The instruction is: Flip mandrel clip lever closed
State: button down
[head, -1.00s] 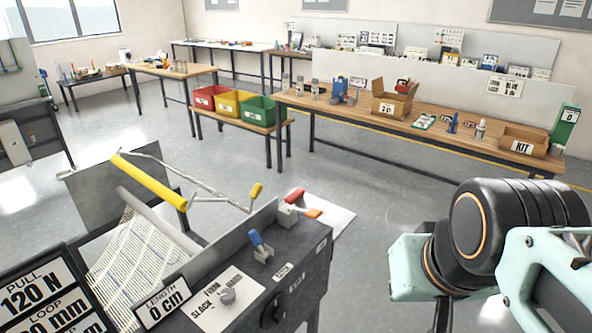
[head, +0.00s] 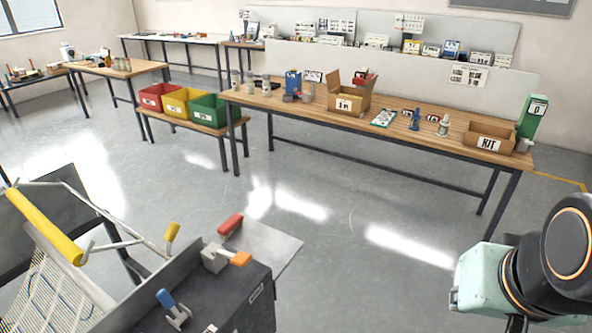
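The lamination machine stands at the lower left, with a dark control box (head: 245,298). On the box are a blue lever (head: 172,301) standing tilted up, a red lever (head: 231,224) also tilted up, and an orange tab (head: 241,258) by a grey block (head: 215,257). A yellow-tipped lever (head: 172,233) rises behind the side plate. I cannot tell which of these is the mandrel clip lever. My arm shows at the right edge, well apart from the machine. My gripper is out of view.
A thick yellow bar (head: 44,227) spans the machine's mesh bed (head: 55,275). A grey plate (head: 262,245) juts from the machine's far side. Open floor (head: 340,220) lies between the machine and the long workbench (head: 400,132). Red, yellow and green bins (head: 212,108) stand left of it.

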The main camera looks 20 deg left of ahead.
aim_at(165, 298)
jog(key=i+l+z, duration=0.1)
jog(key=i+z, duration=0.3)
jog(key=i, duration=0.7)
jog(key=i+u, duration=0.3)
jog(key=i, duration=0.2)
jog(key=i+l+u, duration=0.1)
jog(key=i+u, duration=0.15)
jog(key=i, duration=0.3)
jog(key=i+u, duration=0.9)
jog(key=i+j+u, duration=0.1)
jog(key=i+u, duration=0.7)
jog(key=u, duration=0.15)
jog(key=i+u, duration=1.05)
jog(key=u, duration=0.2)
jog(key=i+u, duration=0.2)
jog(key=u, duration=0.15)
jog(key=i+u, duration=0.15)
jog(key=u, duration=0.25)
jog(key=i+u, duration=0.15)
jog(key=u, duration=0.25)
jog(key=i+j+u, duration=0.1)
jog(key=u, duration=0.25)
jog(key=i+l+u, duration=0.1)
jog(key=i+u, duration=0.15)
jog(key=u, duration=0.15)
jog(key=i+u, duration=0.25)
